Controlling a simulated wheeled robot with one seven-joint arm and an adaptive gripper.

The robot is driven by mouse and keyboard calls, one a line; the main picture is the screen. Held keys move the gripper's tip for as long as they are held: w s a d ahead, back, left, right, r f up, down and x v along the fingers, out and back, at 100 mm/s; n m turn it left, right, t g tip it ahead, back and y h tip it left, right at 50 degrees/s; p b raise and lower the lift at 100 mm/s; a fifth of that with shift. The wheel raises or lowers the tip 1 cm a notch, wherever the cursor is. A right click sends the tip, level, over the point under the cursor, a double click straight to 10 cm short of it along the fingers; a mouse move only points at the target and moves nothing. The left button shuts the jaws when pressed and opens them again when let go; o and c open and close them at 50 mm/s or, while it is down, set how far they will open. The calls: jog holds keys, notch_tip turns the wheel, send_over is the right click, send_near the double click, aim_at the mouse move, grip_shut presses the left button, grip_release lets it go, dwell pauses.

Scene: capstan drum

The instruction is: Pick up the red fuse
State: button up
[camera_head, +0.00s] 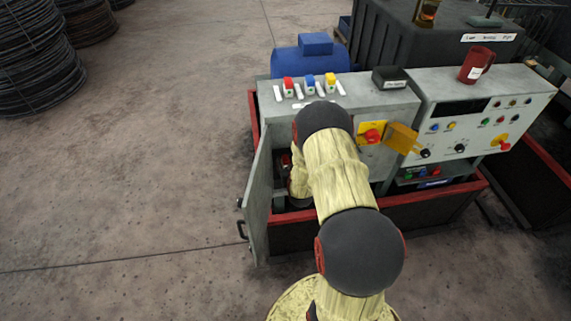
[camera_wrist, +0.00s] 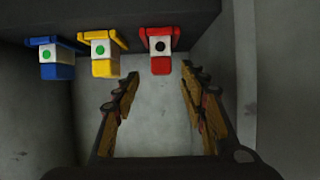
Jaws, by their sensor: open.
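The red fuse (camera_wrist: 161,48) is in the wrist view at the top, a little right of centre, with a white band and a black dot. It sits in a row with a yellow fuse (camera_wrist: 102,50) and a blue fuse (camera_wrist: 52,56), each with a green dot. My gripper (camera_wrist: 159,75) is open and empty. Its fingertips point at the red fuse from below in the picture, one toward each side, apart from it. In the head view my arm reaches into the open cabinet and hides most of its inside.
The cabinet door (camera_head: 259,196) stands open left of my arm. Red, blue and yellow switch-like parts (camera_head: 310,84) sit on the cabinet top. A control panel (camera_head: 466,115) with a red mug (camera_head: 476,66) is at right. Cabinet walls lie close around the gripper.

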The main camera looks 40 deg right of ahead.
aim_at(286, 159)
jog(key=b+x, duration=0.1)
jog(key=x, duration=0.3)
jog(key=shift+w, duration=0.3)
jog(key=shift+c, duration=0.5)
grip_shut()
